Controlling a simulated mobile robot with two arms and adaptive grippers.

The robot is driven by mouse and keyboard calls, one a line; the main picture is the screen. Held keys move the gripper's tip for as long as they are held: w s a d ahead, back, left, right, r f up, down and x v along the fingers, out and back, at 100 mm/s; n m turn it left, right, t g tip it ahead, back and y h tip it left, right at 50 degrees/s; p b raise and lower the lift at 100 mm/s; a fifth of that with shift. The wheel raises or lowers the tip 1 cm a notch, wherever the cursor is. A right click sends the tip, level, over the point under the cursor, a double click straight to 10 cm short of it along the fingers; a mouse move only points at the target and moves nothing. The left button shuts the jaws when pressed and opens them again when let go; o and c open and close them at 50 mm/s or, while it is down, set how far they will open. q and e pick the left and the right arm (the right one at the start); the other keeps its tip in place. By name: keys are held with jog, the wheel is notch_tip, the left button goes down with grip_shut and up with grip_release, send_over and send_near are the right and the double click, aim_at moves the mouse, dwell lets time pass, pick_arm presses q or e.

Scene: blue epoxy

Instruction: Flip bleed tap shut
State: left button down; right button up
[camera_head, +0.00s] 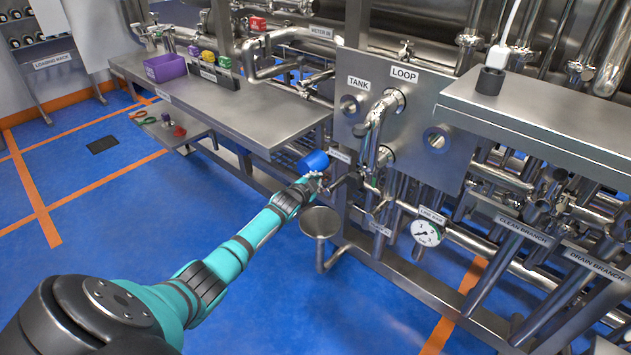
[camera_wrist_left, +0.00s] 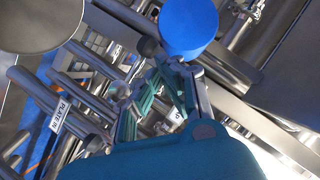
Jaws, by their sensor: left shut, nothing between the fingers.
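My left gripper (camera_head: 316,178) is at the front of the pipe rig, left of the label panel. It is shut and empty; its fingers also show in the left wrist view (camera_wrist_left: 172,80). A blue round-ended piece (camera_head: 314,161) stands right by the fingertips; in the left wrist view it is a blue disc (camera_wrist_left: 188,28) just beyond them. A small metal fitting (camera_head: 342,182) sticks out to the right of the gripper. I cannot tell for certain which part is the bleed tap or how its lever stands. My right gripper is not in view.
A round metal dish (camera_head: 321,222) sits just below the gripper. A panel (camera_head: 398,112) marked TANK and LOOP, with a bent pipe, stands to the right. A gauge (camera_head: 425,233) hangs lower right. A steel bench (camera_head: 225,108) with a purple bin (camera_head: 165,68) lies left. The blue floor in front is clear.

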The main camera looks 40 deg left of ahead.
pick_arm(q)
jog(key=shift+s, duration=0.1)
dwell(0.3)
jog(key=v, duration=1.2)
